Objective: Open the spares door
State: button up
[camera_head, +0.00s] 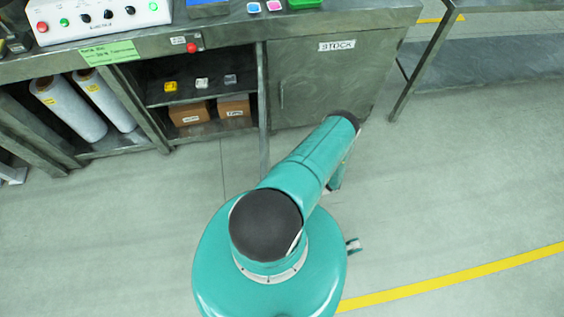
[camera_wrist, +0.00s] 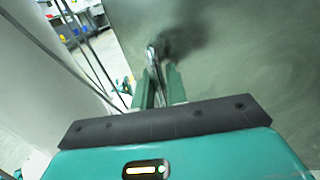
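No label that I can read says spares. In the head view a grey cabinet door marked STOCK (camera_head: 325,75) looks closed, with a thin upright handle (camera_head: 281,95) near its left edge. In the wrist view my gripper (camera_wrist: 158,70) has two teal fingers a little apart, pointing at a small metal handle-like part (camera_wrist: 152,52) in front of a grey-green panel (camera_wrist: 245,65). Whether the fingers touch that part, I cannot tell. Which panel this is, I cannot tell.
Left of the STOCK door an open shelf compartment (camera_head: 205,92) holds small parts and brown boxes (camera_head: 190,114). White rolls (camera_head: 68,107) lie further left. A control box (camera_head: 98,17) stands on the bench. A table leg (camera_head: 425,65) stands at right. The floor around me is clear.

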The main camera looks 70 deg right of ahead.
jog(key=shift+s+d, duration=0.1)
jog(key=v, duration=1.3)
jog(key=shift+s, duration=0.25)
jog(key=shift+d, duration=0.1)
